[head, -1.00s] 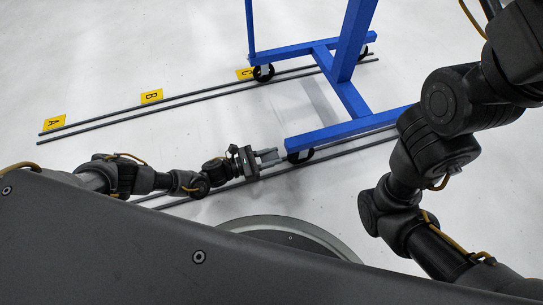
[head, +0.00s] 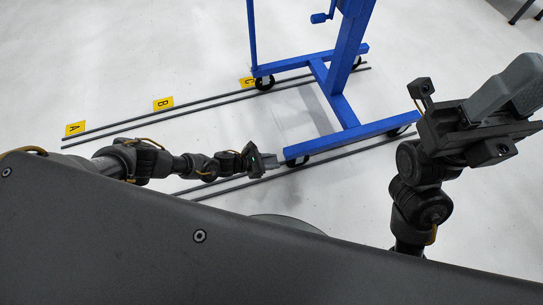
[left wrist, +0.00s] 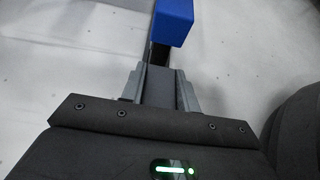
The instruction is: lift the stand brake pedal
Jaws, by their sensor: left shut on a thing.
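The blue stand (head: 340,108) rests on dark casters on the floor, and its near beam end is beside my left gripper. My left gripper (head: 272,161) is low at that end, with its fingers reaching to the near caster (head: 291,162). In the left wrist view the blue beam end (left wrist: 174,22) is just past the fingers (left wrist: 168,88). A dark part (left wrist: 158,56) under the beam runs in between the fingers; I take it for the brake pedal, mostly hidden, and the gripper is shut on it. My right gripper (head: 512,85) is raised at the right, away from the stand; its finger gap is unclear.
Dark floor rails (head: 150,117) run under the stand, with yellow markers A (head: 75,129), B (head: 163,104) and C (head: 247,82) beside the far pair. A crank handle (head: 321,17) sticks out from the stand's post. The white floor around is mostly clear.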

